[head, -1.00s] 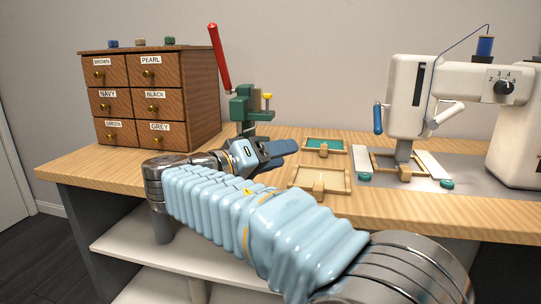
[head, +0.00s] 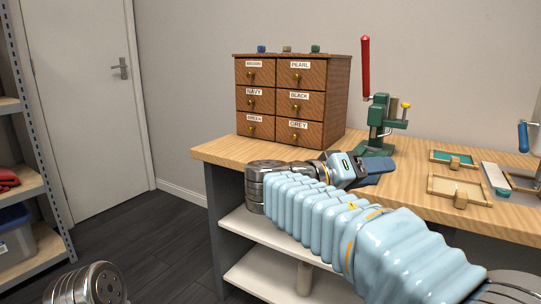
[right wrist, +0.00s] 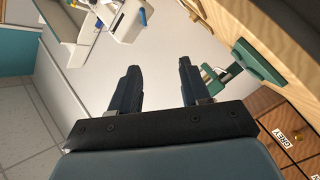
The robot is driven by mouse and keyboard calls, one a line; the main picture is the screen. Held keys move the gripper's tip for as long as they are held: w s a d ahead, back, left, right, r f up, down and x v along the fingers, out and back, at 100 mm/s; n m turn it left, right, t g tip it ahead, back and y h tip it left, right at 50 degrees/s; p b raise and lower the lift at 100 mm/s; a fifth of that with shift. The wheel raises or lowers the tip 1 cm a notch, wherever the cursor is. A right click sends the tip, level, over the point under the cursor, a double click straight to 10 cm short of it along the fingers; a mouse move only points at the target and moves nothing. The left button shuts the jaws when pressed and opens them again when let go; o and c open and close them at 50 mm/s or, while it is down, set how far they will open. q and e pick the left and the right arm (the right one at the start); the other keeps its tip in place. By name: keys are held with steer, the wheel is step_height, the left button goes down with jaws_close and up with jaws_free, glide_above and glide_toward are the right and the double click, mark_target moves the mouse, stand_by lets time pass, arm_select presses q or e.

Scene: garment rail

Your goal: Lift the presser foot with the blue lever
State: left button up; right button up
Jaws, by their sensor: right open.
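The blue lever (head: 523,137) hangs upright at the right edge of the head view, beside the white sewing machine (head: 536,128), which is mostly cut off. The presser foot is out of the head view. In the right wrist view, part of the white machine (right wrist: 128,22) shows at the top left. My right gripper (head: 374,174) is near the table's front edge, in front of the green press and well left of the lever. Its two dark fingers (right wrist: 158,68) are apart with nothing between them. My left gripper is not in view.
A green press (head: 378,125) with a red handle stands behind my right gripper. A labelled drawer cabinet (head: 291,98) stands left of it. Two wooden frames (head: 460,191) lie between the press and the machine. A shelf rack (head: 38,150) and a door (head: 82,90) are at left.

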steer(key=w+d+f+n+g+y+p, duration=0.15)
steer(key=f+n+y, duration=0.25)
steer(key=f, duration=1.3)
steer(key=w+f+n+g+y+p, duration=0.1)
steer(key=w+f+n+y, duration=0.25)
steer(key=f, duration=1.25)
steer(key=s+a+f+g+y+p, duration=0.1)
steer(key=s+a+f+g+y, duration=0.1)
steer(key=s+f+y, duration=0.5)
steer(key=s+a+f+g+y+p, duration=0.15)
steer(key=s+f, duration=0.35)
steer(key=f, duration=0.7)
steer(key=s+a+f+m+y, duration=0.2)
steer(key=s+f, duration=0.1)
steer(key=s, duration=0.3)
steer(key=s+a+f+m+y+p, duration=0.1)
steer(key=s+a+f+m+y, duration=0.1)
steer(key=s, duration=0.4)
steer(key=shift+a+f+m+t, duration=0.15)
steer(key=shift+f+m+t, duration=0.15)
steer(key=shift+f+m, duration=0.35)
